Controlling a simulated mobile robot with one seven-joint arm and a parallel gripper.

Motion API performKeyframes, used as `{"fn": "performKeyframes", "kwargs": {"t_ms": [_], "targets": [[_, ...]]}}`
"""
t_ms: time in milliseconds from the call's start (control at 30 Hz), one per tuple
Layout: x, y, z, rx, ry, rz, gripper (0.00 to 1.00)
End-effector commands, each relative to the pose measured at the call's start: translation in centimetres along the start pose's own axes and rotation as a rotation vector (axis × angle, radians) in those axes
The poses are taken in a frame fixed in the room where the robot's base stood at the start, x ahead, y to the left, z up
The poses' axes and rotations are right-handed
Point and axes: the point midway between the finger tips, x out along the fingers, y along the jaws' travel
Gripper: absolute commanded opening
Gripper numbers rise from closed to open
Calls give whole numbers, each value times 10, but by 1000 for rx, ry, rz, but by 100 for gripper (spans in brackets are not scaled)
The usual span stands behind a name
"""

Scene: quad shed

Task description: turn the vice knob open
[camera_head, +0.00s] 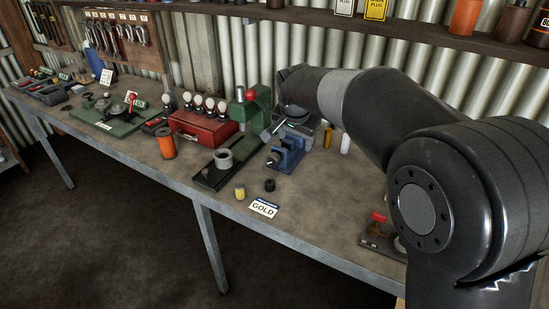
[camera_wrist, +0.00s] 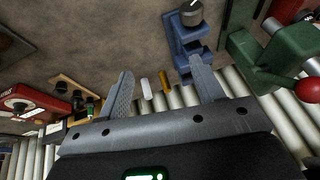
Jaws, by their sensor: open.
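The blue vice (camera_head: 290,155) stands on the bench right of the green press. In the wrist view the vice (camera_wrist: 185,40) is at upper centre-right, with a round dark grey knob (camera_wrist: 192,13) on its end near the top edge. In the head view the knob (camera_head: 272,160) is small on the vice's near left side. My gripper (camera_wrist: 161,67) is open and empty. Its right finger appears close to the vice body in the wrist view, but contact cannot be told. The knob lies beyond the fingertips, apart from them. In the head view my arm partly hides the gripper.
A green press (camera_head: 254,120) with a red ball handle stands close left of the vice. A red toolbox (camera_head: 197,130), a GOLD card (camera_head: 264,208) and a yellow-topped small cylinder (camera_head: 240,191) are nearby. The bench (camera_head: 310,215) in front right of the vice is clear.

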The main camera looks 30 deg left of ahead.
Motion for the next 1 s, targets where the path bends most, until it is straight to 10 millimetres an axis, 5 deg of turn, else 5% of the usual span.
{"fn": "performKeyframes", "kwargs": {"t_ms": [100, 233, 433, 800, 1000], "targets": [[21, -38, 14, -2, -5, -7, 61], [32, -58, 23, 2, -6, -11, 61], [49, -63, 25, 5, -6, -12, 61], [117, -63, 26, 4, -7, -11, 61], [138, -63, 25, 5, -6, -13, 61]]}}
